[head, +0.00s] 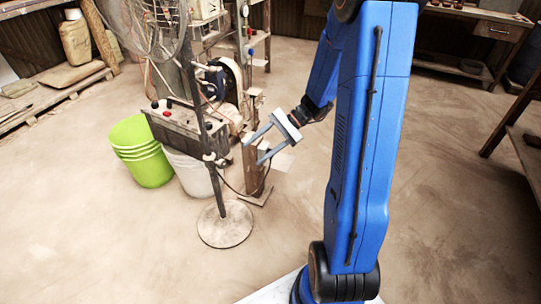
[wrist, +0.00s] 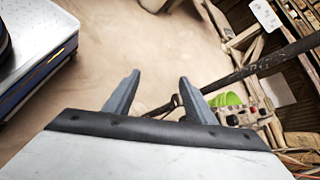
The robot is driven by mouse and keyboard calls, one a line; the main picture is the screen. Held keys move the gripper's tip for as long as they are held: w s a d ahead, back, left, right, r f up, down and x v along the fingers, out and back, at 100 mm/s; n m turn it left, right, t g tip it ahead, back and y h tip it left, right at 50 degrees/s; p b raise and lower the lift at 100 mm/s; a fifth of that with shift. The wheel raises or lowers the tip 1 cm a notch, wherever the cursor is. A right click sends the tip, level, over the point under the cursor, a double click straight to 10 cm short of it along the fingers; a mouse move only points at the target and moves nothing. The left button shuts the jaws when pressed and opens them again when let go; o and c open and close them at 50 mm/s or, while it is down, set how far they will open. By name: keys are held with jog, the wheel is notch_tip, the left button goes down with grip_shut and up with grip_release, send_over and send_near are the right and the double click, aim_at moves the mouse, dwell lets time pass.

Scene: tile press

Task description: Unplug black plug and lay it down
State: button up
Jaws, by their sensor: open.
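My gripper (head: 253,153) is open and empty, its grey fingers pointing left toward the metal stand in the head view. In the wrist view its two fingers (wrist: 160,77) stand apart with only bare floor between their tips. I cannot make out the black plug for certain in either view. A dark cable (head: 229,184) hangs from a small clamp (head: 209,157) on the stand's pole, left of the gripper. A control box (head: 185,128) with a red and a black knob is behind the pole; it also shows in the wrist view (wrist: 245,116).
The upright stand (head: 225,224) has a round base on the floor. Green buckets (head: 146,160) and a white bucket (head: 192,174) stand behind it. A wooden post (head: 254,168) is close to my gripper. Open floor lies at the front left.

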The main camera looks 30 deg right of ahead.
jog(key=w+d+f+m+t, duration=0.3)
jog(key=d+f+m+t, duration=0.1)
jog(key=d+f, duration=0.3)
jog(key=w+d+f+m+t, duration=0.4)
jog(key=d+f, duration=0.4)
jog(key=f, duration=0.2)
jog(key=w+d+f+m+t+h, duration=0.1)
jog(key=w+d+f+m+t, duration=0.3)
jog(key=d+f+m, duration=0.3)
jog(key=shift+d+f+m+t, duration=0.3)
jog(key=shift+f+m+t, duration=0.2)
jog(key=shift+f+t, duration=0.3)
jog(key=shift+f, duration=0.1)
jog(key=x, duration=0.9)
